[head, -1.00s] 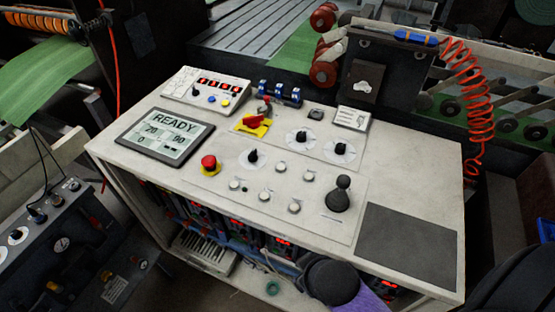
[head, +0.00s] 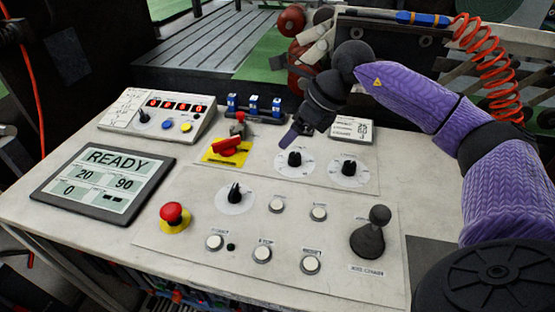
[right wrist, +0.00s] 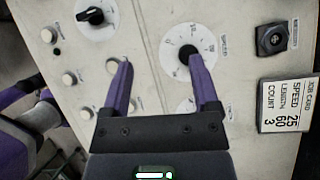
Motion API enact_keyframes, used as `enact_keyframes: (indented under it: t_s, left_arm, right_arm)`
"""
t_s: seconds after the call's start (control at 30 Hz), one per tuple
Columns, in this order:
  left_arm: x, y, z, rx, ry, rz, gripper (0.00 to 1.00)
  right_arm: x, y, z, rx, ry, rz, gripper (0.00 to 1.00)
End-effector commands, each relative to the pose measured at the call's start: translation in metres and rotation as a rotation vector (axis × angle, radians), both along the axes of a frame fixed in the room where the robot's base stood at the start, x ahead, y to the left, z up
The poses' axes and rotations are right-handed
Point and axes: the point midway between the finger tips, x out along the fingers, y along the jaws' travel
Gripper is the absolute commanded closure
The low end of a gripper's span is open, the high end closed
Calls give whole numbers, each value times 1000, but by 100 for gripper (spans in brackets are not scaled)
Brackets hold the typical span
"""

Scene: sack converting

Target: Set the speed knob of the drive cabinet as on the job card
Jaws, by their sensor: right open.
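The speed knob (head: 295,158) is a black knob on a round white dial on the panel; it also shows in the right wrist view (right wrist: 190,56) beside a label reading SPEED. Its exact setting is too small to read. My right gripper (right wrist: 164,78) is open and empty above the panel, with one purple finger close to the knob in that view. In the head view my right gripper (head: 292,137) is just behind and left of the knob. The job card (right wrist: 289,104) reads speed 25, length 60, count 3; it also stands in the head view (head: 352,129). My left gripper is not in view.
The display (head: 104,182) reads READY, 20, 90 and 0. Other black knobs (head: 348,168) (head: 235,194), several white buttons, a red emergency button (head: 173,214), a red switch (head: 229,146) and a black joystick (head: 371,237) stand around on the panel.

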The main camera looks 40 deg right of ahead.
Motion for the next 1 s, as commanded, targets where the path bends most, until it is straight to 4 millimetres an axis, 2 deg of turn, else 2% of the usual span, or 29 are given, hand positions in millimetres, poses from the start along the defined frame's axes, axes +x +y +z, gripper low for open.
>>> enact_keyframes:
  t_s: [0.03,0.07,0.17,0.27,0.5,0.6,0.93,1.0]
  left_arm:
    - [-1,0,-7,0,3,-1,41]
    - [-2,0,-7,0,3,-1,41]
    - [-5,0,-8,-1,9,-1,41]
    - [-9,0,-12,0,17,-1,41]
    - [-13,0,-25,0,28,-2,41]
    - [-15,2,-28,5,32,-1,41]
    - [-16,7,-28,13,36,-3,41]
    - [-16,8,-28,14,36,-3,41]
  right_arm:
    - [-7,-20,-1,-72,32,-22,22]
    - [-11,-30,0,-105,51,-33,22]
    - [-17,-42,-1,-152,83,-49,22]
    - [-11,-40,-17,-154,88,-47,22]
    - [9,-30,-70,-150,86,-46,22]
    - [14,-28,-82,-150,85,-47,22]
    - [17,-27,-87,-150,82,-46,22]
    - [17,-27,-87,-150,82,-46,37]
